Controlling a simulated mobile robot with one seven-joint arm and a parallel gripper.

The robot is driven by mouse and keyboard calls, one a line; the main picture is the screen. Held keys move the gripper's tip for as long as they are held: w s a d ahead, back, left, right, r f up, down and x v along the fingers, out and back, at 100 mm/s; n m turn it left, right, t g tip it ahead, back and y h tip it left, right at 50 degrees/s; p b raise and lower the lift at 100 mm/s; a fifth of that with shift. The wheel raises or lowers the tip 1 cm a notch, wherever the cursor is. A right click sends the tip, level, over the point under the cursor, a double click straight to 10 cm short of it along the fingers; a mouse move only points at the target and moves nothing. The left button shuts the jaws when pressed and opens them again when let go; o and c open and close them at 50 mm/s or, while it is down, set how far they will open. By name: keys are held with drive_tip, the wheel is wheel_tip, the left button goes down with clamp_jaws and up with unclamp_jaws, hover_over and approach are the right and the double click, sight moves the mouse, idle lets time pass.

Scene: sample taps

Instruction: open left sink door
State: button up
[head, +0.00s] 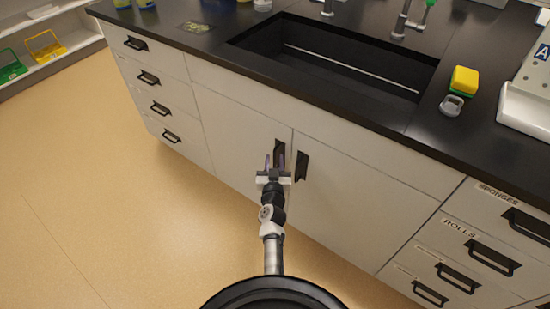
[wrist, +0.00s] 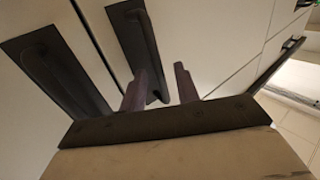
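The left sink door (head: 238,128) is a flat pale panel, closed flush under the sink. Its black vertical handle (head: 279,149) is near its right edge. My gripper (head: 274,162) is in front of this handle, with its two fingers apart and pointing at the door. In the wrist view, the same handle (wrist: 140,38) reaches down between my open fingers (wrist: 160,88). One finger is very close to the bar; I cannot tell whether it touches. The fingers are not closed on it.
The right sink door (head: 365,190) is closed, and its handle (head: 302,166) stands close beside my gripper. Drawers with black handles flank both doors. The black counter (head: 190,36) with the sink (head: 335,62) overhangs above. The tan floor (head: 90,170) at left is clear.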

clamp_jaws()
drive_tip(key=shift+r, duration=0.1)
idle(0.4)
